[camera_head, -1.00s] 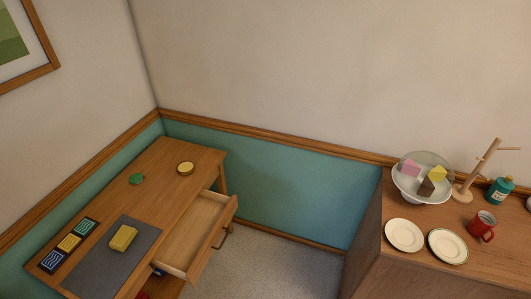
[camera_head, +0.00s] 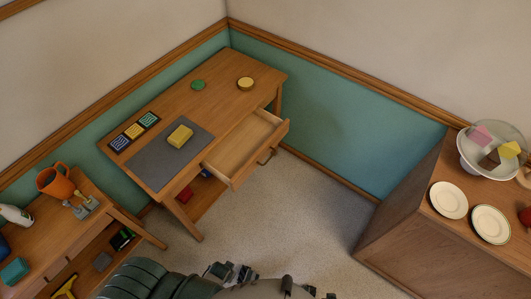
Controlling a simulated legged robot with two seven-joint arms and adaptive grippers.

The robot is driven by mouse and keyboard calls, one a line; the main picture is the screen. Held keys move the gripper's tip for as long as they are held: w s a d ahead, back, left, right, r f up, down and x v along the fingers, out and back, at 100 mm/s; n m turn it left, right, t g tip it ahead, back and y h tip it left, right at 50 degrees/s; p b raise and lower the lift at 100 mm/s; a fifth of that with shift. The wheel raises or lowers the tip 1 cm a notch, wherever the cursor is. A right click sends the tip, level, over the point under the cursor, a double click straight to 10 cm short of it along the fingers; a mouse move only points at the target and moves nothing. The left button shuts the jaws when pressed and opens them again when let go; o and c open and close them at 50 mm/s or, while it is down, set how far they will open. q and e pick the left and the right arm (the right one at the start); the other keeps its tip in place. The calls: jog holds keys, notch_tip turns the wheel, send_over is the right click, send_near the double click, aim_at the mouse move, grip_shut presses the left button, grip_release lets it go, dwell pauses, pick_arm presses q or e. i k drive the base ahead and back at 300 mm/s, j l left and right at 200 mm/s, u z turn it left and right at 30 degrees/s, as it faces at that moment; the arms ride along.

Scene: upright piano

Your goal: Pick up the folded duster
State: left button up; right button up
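A yellow block-like bundle (camera_head: 180,136), which looks like the folded duster, lies on a grey mat (camera_head: 150,168) on the wooden desk. Its folds are too small to make out. Dark parts that look like my own body show at the bottom edge, well apart from the desk top.
The desk's drawer (camera_head: 247,148) stands open and empty. Patterned tiles (camera_head: 134,132), a green disc (camera_head: 198,85) and a yellow round thing (camera_head: 245,83) lie on the desk. An orange watering can (camera_head: 58,182) stands lower left. A cabinet (camera_head: 408,205) with plates stands right; carpet between is clear.

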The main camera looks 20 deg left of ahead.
aim_at(180, 136)
jog(key=j+u, duration=0.1)
jog(key=u, duration=0.35)
jog(key=j+u, duration=0.1)
jog(key=u, duration=0.8)
jog(key=j, duration=0.1)
